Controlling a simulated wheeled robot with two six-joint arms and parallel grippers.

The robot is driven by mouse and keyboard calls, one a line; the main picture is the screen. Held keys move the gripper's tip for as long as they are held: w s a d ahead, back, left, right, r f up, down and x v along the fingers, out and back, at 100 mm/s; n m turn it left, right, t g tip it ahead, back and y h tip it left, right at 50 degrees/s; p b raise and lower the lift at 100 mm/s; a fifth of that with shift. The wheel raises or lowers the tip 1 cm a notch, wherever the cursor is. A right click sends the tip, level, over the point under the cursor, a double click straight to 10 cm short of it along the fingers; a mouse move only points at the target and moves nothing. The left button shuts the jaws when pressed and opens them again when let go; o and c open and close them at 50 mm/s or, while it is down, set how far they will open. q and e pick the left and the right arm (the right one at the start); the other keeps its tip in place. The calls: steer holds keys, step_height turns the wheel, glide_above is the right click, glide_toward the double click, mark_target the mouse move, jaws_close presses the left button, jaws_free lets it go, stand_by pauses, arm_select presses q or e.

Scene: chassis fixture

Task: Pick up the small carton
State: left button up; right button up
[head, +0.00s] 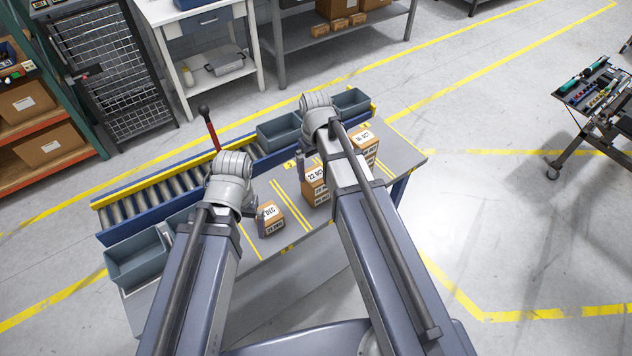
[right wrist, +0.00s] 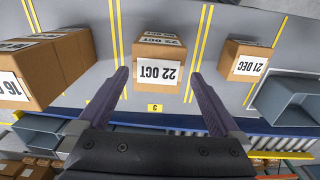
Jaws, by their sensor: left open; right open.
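Three brown cartons with white date labels stand on the grey table. The smallest (head: 270,220) reads 21 DEC; it also shows at the right of the right wrist view (right wrist: 244,62). The middle one (head: 316,188) reads 22 OCT, and the largest (head: 366,146) reads 16 OCT. My right gripper (right wrist: 158,74) is open and empty, its fingers pointing at the 22 OCT carton (right wrist: 157,62), which lies between them in the picture. My left gripper (head: 254,206) is open, mostly hidden behind its wrist, close to the left side of the small carton in the head view.
A blue-framed roller conveyor (head: 160,190) runs behind the table, with a red lever (head: 211,130) standing there. Grey bins stand at the near left (head: 136,260) and along the back (head: 278,132). Yellow lines divide the tabletop. A tool cart (head: 600,95) stands away to the right.

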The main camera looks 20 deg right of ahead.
mark_target(316, 174)
arm_select(q)
step_height(316, 174, down, 5)
steer(key=b, duration=0.5)
steer(key=shift+f, duration=0.15)
arm_select(e)
step_height(316, 174, down, 5)
steer(key=shift+w+d+f, duration=0.1)
steer(key=c, duration=1.4)
arm_select(q)
steer(key=shift+r, duration=0.2)
arm_select(e)
steer(key=shift+c, duration=0.2)
arm_select(q)
step_height(316, 174, up, 14)
steer(key=p, duration=1.4)
arm_select(e)
step_height(316, 174, up, 14)
